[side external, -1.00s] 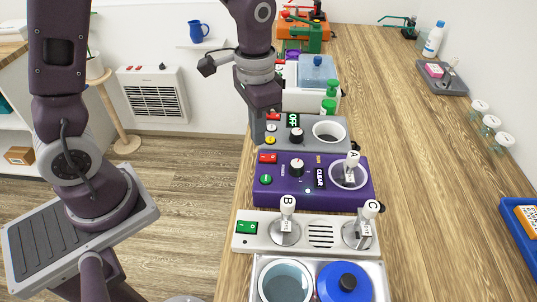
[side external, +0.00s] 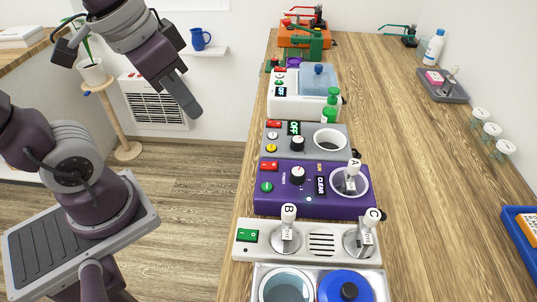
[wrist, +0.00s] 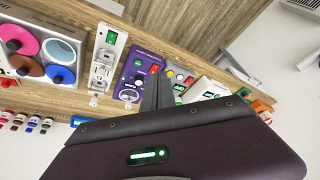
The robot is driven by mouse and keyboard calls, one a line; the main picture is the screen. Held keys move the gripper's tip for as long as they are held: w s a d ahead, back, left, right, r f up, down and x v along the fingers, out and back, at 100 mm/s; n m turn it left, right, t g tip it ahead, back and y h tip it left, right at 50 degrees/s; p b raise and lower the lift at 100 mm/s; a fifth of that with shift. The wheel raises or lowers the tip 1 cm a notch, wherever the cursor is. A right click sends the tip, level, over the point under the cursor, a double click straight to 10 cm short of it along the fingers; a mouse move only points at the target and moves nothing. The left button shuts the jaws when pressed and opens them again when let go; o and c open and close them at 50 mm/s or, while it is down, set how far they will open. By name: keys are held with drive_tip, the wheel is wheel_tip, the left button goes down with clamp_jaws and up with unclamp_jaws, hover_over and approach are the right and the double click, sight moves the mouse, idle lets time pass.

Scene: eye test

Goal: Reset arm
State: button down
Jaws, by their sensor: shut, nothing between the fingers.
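My gripper (side external: 185,98) hangs in the air left of the wooden bench (side external: 390,130), over the floor side and clear of the machines. Its fingers point down and to the right, pressed together and empty. In the wrist view the closed fingers (wrist: 158,92) reach up from the dark gripper body, with the row of machines behind them. Nothing touches the fingers.
Along the bench's left side stand a white machine (side external: 290,106), a grey unit (side external: 313,151), a purple unit (side external: 268,203) with bottle A, and a pale unit (side external: 258,248) with bottles B and C. A wall heater (side external: 155,102) and plant stand (side external: 112,118) are behind.

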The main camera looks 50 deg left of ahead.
drive_tip(key=s, duration=0.2)
drive_tip(key=s+t, duration=0.1)
drive_tip(key=s, duration=0.1)
drive_tip(key=shift+a+r+n, duration=0.15)
drive_tip(key=shift+n, duration=0.15)
drive_tip(key=shift+w, duration=0.1)
idle(1.3)
